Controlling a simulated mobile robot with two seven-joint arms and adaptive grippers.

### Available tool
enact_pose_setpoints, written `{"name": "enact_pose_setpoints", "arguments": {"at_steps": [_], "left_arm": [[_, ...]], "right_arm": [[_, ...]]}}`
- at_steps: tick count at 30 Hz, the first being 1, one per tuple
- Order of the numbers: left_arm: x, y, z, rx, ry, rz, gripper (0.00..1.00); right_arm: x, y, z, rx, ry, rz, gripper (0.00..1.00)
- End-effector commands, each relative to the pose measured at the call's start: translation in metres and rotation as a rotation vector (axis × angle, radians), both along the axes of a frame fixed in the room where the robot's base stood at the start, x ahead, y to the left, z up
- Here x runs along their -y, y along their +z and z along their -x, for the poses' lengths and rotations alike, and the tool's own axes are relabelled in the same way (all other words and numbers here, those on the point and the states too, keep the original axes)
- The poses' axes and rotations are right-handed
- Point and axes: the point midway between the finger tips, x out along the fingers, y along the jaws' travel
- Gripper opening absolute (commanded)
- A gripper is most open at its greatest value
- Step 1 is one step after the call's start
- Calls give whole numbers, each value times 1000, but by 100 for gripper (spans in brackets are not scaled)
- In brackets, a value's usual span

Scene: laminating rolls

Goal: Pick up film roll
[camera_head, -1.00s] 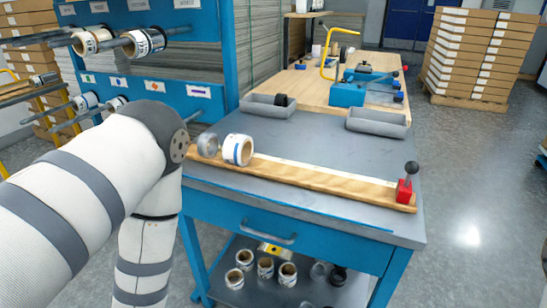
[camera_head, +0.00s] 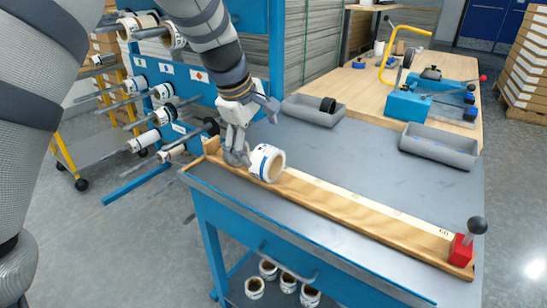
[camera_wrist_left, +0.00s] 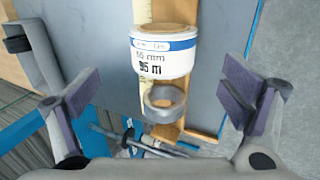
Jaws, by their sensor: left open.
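The white film roll (camera_head: 267,163) with a blue band lies on its side on the wooden board (camera_head: 350,214), near its left end. In the left wrist view the film roll (camera_wrist_left: 163,57) shows printed "95 m" and sits ahead of the fingers. My left gripper (camera_head: 241,140) is open and empty, just left of the roll. In the left wrist view its two fingers (camera_wrist_left: 160,98) stand wide apart on either side of a grey ring (camera_wrist_left: 165,103). The ring lies beside the roll, and the gripper partly covers it in the head view. My right gripper is not in view.
A red block with a black knob (camera_head: 467,243) stands at the board's right end. Two grey trays (camera_head: 438,146) lie behind the board. A blue rack with rolls on rods (camera_head: 150,138) stands at left. The grey tabletop (camera_head: 360,165) between board and trays is clear.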

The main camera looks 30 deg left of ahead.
Motion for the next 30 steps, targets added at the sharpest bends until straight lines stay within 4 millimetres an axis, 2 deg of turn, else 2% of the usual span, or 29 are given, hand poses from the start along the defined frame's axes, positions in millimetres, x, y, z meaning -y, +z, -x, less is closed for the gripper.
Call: {"name": "enact_pose_setpoints", "arguments": {"at_steps": [1, 8, 15, 21, 23, 28, 29, 30], "left_arm": [[0, -19, -3, -15, 1, 2, 92], [1, -39, -14, -7, -2, -1, 92], [4, -81, -28, -10, -1, 0, 92], [4, -80, -30, -2, -2, -1, 92], [4, -79, -30, -2, -2, -1, 81], [4, -79, -30, -3, -2, -1, 42], [4, -79, -30, -3, -2, -1, 37], [4, -80, -30, -3, -2, -1, 37]], "right_arm": [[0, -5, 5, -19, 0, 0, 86], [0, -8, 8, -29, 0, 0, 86], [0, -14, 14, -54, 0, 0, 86], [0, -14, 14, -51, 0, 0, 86], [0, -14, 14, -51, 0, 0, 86], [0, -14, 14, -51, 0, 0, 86], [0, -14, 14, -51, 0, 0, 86], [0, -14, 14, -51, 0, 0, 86]]}}
